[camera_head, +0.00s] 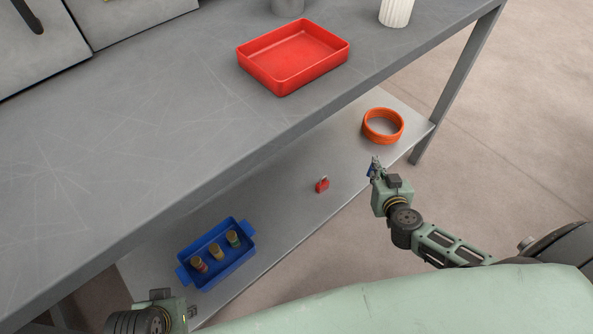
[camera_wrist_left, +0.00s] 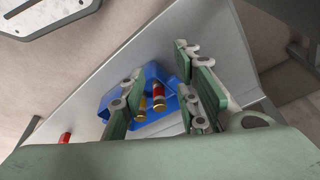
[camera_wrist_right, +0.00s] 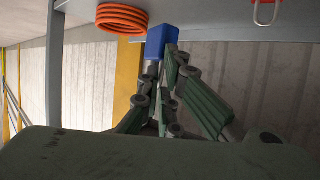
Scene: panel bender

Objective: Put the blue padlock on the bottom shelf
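The blue padlock (camera_wrist_right: 161,41) is at the fingertips of my right gripper (camera_wrist_right: 161,70), which is shut on it, its blue body pointing away from the fingers. In the head view, a small blue part of the padlock (camera_head: 371,170) shows beside the right gripper (camera_head: 375,163), at the front edge of the bottom shelf (camera_head: 290,205). The shackle is hidden between the fingers. My left gripper (camera_wrist_left: 160,95) is open and empty, near the blue bin at the shelf's left end; its fingers are largely out of sight in the head view.
On the bottom shelf are a red padlock (camera_head: 322,185), an orange coil (camera_head: 382,126) and a blue bin (camera_head: 216,257) with several small cylinders. Bare shelf lies between them. The tabletop (camera_head: 150,130) above carries a red tray (camera_head: 293,57). A table leg (camera_head: 458,85) stands at the right.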

